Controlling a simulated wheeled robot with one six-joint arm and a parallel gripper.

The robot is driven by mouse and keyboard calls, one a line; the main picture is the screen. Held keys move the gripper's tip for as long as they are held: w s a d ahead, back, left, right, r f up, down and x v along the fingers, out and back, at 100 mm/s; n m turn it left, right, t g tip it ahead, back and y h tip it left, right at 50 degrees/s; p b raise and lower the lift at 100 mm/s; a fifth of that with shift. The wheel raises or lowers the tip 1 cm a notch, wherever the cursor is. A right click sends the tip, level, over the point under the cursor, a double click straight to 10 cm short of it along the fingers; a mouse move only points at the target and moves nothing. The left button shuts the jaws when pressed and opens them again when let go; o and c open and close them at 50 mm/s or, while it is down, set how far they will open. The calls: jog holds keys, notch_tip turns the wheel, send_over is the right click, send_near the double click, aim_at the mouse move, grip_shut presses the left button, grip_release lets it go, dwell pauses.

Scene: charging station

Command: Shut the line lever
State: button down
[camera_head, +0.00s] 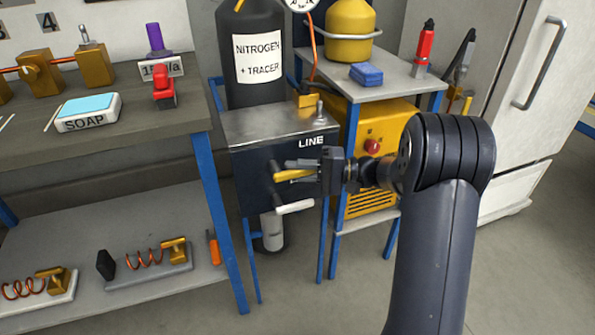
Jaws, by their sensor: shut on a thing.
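The line panel (258,185) is a dark box with a grey metal top, marked "LINE". A yellow lever (294,175) sticks out from its front. My gripper (286,171) reaches in from the right, shut on the yellow lever, which lies roughly level in the picture. The gripper's fingers partly hide the lever and its pivot. A pale cylindrical bar (295,207) sticks out just below the gripper.
A nitrogen cylinder (258,45) stands behind the line panel. A workbench (140,140) is at the left, with a soap box (87,112) and a red object (163,90). A yellow machine (385,130) under a small table (400,75) stands close behind my gripper. A white fridge (515,90) is at the right.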

jog(key=shift+f, duration=0.1)
dwell(0.4)
jog(key=c, duration=1.3)
grip_release()
jog(key=d+p, duration=0.1)
jog(key=d, duration=0.2)
jog(key=s+d, duration=0.1)
jog(key=d, duration=0.3)
jog(key=d+p, duration=0.1)
jog(key=d, duration=0.2)
jog(key=shift+s+d+p, duration=0.15)
jog(key=shift+d+p, duration=0.2)
jog(key=shift+d, duration=0.05)
jog(key=shift+a, duration=0.1)
jog(key=a+b, duration=0.1)
jog(key=a, duration=0.2)
jog(key=a+b, duration=0.1)
jog(key=a, duration=0.3)
jog(key=w+a+b, duration=0.1)
jog(key=a, duration=0.2)
jog(key=shift+w+a, duration=0.1)
jog(key=shift+a, duration=0.3)
jog(key=shift+d+r+p, duration=0.1)
jog(key=shift+r+p, duration=0.1)
jog(key=shift+p, duration=0.1)
